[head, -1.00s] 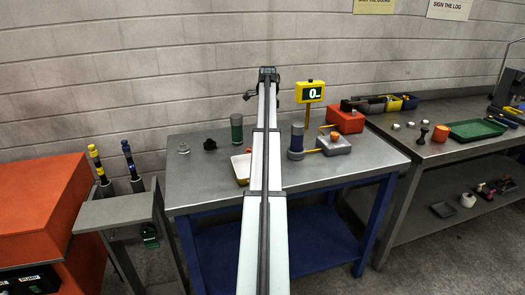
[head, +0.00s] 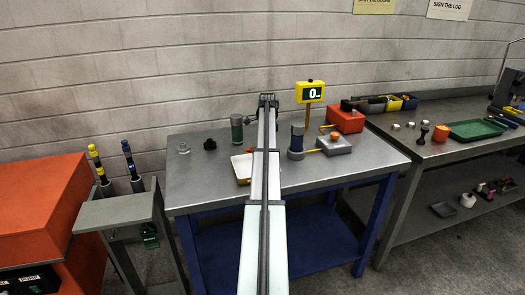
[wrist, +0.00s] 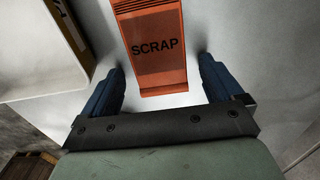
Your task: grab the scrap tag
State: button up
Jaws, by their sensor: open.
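The scrap tag (wrist: 155,48) is a flat orange plate with "SCRAP" in dark letters and a slotted strip towards the top of the wrist view. It appears to lie on a pale grey surface. My gripper (wrist: 160,66) is open, with a blue finger on each side of the tag's near end. Both fingers look apart from the tag, and nothing is between them in their grip. How high they are above it is not clear.
A pale tray (head: 240,172) with a yellow rim lies left of my arm. Right of my arm are a blue cylinder (head: 297,142), a grey block (head: 336,146), a yellow display (head: 311,94) and a red box (head: 346,121).

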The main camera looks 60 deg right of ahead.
jog(key=c, duration=1.1)
jog(key=shift+c, duration=0.2)
